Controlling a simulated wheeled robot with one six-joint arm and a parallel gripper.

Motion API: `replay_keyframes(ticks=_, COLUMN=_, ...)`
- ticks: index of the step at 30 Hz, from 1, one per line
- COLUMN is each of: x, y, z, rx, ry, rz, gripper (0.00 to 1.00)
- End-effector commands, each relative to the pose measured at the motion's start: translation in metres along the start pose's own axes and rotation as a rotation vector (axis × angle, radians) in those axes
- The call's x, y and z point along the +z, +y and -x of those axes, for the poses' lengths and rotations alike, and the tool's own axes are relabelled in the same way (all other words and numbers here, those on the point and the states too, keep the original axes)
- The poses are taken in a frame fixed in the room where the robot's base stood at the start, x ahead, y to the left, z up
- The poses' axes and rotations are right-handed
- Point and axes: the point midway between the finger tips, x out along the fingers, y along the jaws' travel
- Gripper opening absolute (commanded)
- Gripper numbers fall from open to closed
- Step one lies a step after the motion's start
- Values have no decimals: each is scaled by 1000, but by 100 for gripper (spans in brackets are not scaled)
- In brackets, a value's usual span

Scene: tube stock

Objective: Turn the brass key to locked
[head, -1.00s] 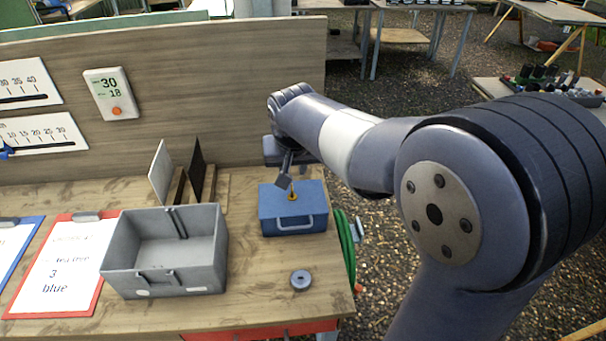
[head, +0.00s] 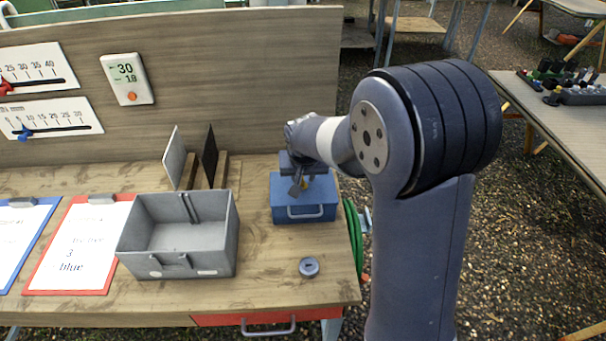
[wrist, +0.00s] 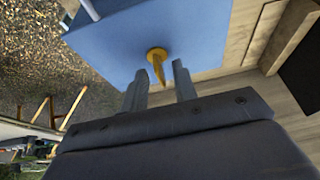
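The blue box (head: 287,207) with a grey front handle stands on the wooden bench in the head view. Its blue face also shows in the wrist view (wrist: 205,28). The brass key (wrist: 157,66) sticks out of a round brass collar on that face. My gripper (wrist: 160,78) is open, its two grey fingers apart, with the key between and just beyond their tips. I see no finger touching the key. In the head view my gripper (head: 299,186) is close over the box top and mostly hides the key.
A grey open bin (head: 135,247) stands left of the box, with upright panels (head: 174,158) behind it. A grey ring (head: 309,267) lies in front of the box. Clipboards (head: 52,262) lie at the left. A green coil (head: 353,235) hangs at the bench's right edge.

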Motion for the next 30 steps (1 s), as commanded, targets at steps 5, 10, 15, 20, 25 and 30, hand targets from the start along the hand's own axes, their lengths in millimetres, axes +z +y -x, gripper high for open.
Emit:
replay_keyframes(ticks=5, x=0, y=0, z=0, rx=0, ry=0, rz=0, gripper=22)
replay_keyframes(ticks=10, x=0, y=0, z=0, rx=0, ry=0, rz=0, gripper=8)
replay_keyframes(ticks=15, x=0, y=0, z=0, rx=0, ry=0, rz=0, gripper=0)
replay_keyframes(ticks=20, x=0, y=0, z=0, rx=0, ry=-1, rz=0, gripper=0)
replay_keyframes(ticks=25, x=0, y=0, z=0, rx=-4, ry=0, rz=11, gripper=0)
replay_keyframes(ticks=30, x=0, y=1, z=0, rx=-22, ry=0, rz=54, gripper=0)
